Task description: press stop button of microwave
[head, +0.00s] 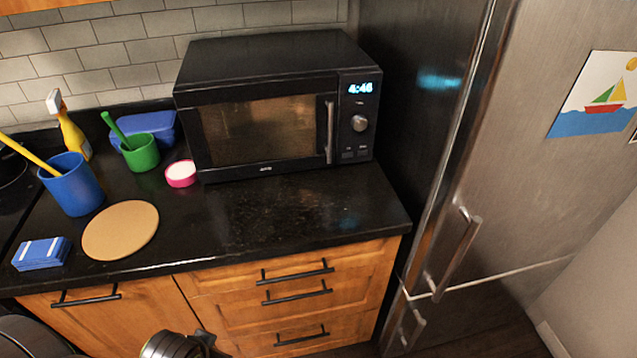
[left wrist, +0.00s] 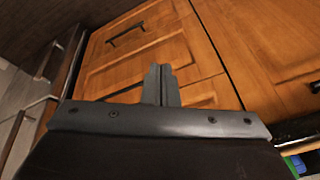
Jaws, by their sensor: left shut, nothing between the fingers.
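The black microwave (head: 260,110) stands on the counter against the tiled wall, its door closed. Its right-hand panel has a lit clock display (head: 361,88) reading about 4:46, a round knob (head: 359,123) and small buttons (head: 355,154) at the bottom. The button labels are too small to read. My left gripper (head: 205,338) is low at the bottom edge, in front of the wooden drawers and below the counter, well away from the microwave. In the left wrist view its fingers (left wrist: 161,72) are together and empty. My right gripper is not in view.
The black counter (head: 290,215) is clear before the microwave. To its left are a pink cup (head: 181,176), green cup (head: 141,154), blue cup (head: 73,187), round board (head: 120,230) and blue sponge (head: 41,254). A steel fridge (head: 510,150) stands close on the right.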

